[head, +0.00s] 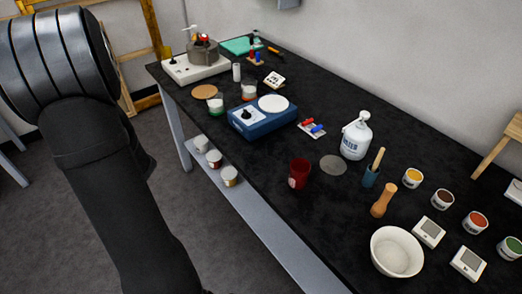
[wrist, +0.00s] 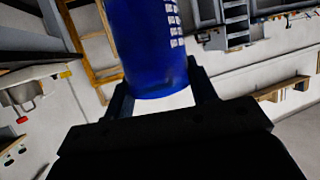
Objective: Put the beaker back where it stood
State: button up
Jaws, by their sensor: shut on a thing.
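My gripper (wrist: 160,88) is shut on a blue beaker (wrist: 150,45) in the wrist view. The beaker is a dark blue cylinder with rows of white marks down one side. It sits between the two fingers, and its upper part runs out of the frame. Neither my gripper nor the blue beaker shows in the head view; only my arm shows there at the left. A cork disc (head: 205,91) and a grey disc (head: 333,165) lie bare on the black bench (head: 270,155).
A dark red cup (head: 299,173) stands near the bench's front edge. A blue device with a white round plate (head: 273,104), small glass vessels (head: 215,104), a white bottle (head: 356,138) and a white bowl (head: 397,250) stand on the bench. Bare patches lie between them.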

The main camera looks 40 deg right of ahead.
jog(key=shift+d+r, duration=0.15)
jog(key=shift+d, duration=0.65)
jog(key=s+d+r+m+h, duration=0.1)
jog(key=s+d+m+h, duration=0.2)
jog(key=d, duration=0.7)
jog(key=s+d+r+m+h, duration=0.2)
jog(key=s+d+m+h, duration=0.15)
jog(key=d, duration=0.65)
jog(key=s+d+r+m+h, duration=0.15)
jog(key=d+h, duration=0.25)
jog(key=d, duration=0.6)
jog(key=s+d+r+m+g+h, duration=0.2)
jog(key=s+d+m+g+h, duration=0.15)
jog(key=s+d, duration=0.8)
jog(key=s+d+r+m+g+h, duration=0.1)
jog(key=s+d+m+g+h, duration=0.3)
jog(key=s+d, duration=0.7)
jog(key=shift+m+y, duration=0.65)
jog(key=shift+y, duration=0.05)
jog(key=shift+w+a+f, duration=0.65)
jog(key=shift+w+f, duration=0.7)
jog(key=shift+f, duration=0.4)
jog(key=shift+w+a+f, duration=0.65)
jog(key=shift+w+f, duration=0.7)
jog(key=shift+f, duration=0.4)
jog(key=shift+w+a+f, duration=0.65)
jog(key=shift+w+f, duration=0.7)
jog(key=shift+f, duration=0.4)
jog(key=shift+f, duration=0.15)
